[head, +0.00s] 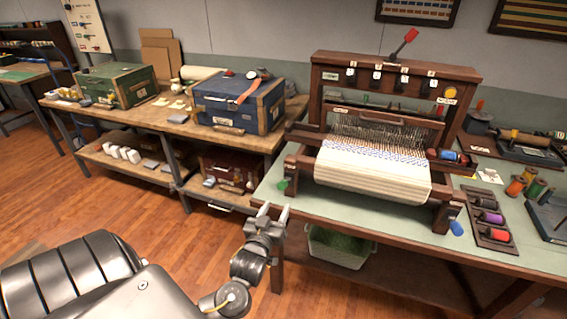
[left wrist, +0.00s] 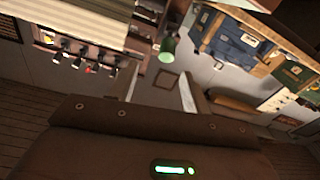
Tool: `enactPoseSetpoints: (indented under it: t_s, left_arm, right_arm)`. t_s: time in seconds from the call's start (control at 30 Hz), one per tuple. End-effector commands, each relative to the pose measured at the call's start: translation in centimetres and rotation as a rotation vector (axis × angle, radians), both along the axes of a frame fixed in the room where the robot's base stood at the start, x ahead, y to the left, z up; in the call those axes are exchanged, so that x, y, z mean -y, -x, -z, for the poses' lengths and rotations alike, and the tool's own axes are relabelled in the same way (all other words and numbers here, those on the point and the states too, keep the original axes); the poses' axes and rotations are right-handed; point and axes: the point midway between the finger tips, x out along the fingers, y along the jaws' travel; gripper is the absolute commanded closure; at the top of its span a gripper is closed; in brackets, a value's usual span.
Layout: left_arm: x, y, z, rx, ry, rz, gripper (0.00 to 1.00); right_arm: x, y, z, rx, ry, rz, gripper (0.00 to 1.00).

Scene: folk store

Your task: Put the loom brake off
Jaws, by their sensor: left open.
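The wooden loom (head: 375,165) stands on the green-topped table, with striped white cloth (head: 370,170) on its front. A lever with a red handle (head: 405,42) rises tilted right from its top beam. A green knob (head: 283,185) sits at its front left and a blue knob (head: 456,228) at its front right. I cannot tell which of these is the brake. My left gripper (head: 270,212) is open and empty at the table's front left corner, below and apart from the green knob. The left wrist view shows the green knob (left wrist: 168,48) beyond the open fingers (left wrist: 160,92). My right gripper is not in view.
The green table (head: 330,218) has its front edge close to my left gripper. Spools in a tray (head: 492,222) lie right of the loom. A blue chest (head: 237,103) and a green chest (head: 116,84) stand on the wooden bench at left. The floor in front is clear.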

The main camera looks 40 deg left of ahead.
Motion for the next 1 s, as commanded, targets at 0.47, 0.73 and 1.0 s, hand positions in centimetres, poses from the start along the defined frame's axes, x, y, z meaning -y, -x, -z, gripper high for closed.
enactPoseSetpoints:
  t_s: [0.47, 0.73, 1.0]
  left_arm:
    - [-1.8, -1.4, -0.5, -0.038, 0.014, -0.033, 0.51]
    - [-3.7, -6.0, -0.6, -0.037, 0.011, -0.032, 0.51]
    - [-5.0, -9.2, -0.4, -0.037, 0.014, -0.031, 0.51]
  right_arm:
    - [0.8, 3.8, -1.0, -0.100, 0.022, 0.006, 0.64]
    - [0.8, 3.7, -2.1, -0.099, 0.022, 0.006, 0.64]
    - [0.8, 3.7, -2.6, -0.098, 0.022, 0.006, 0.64]
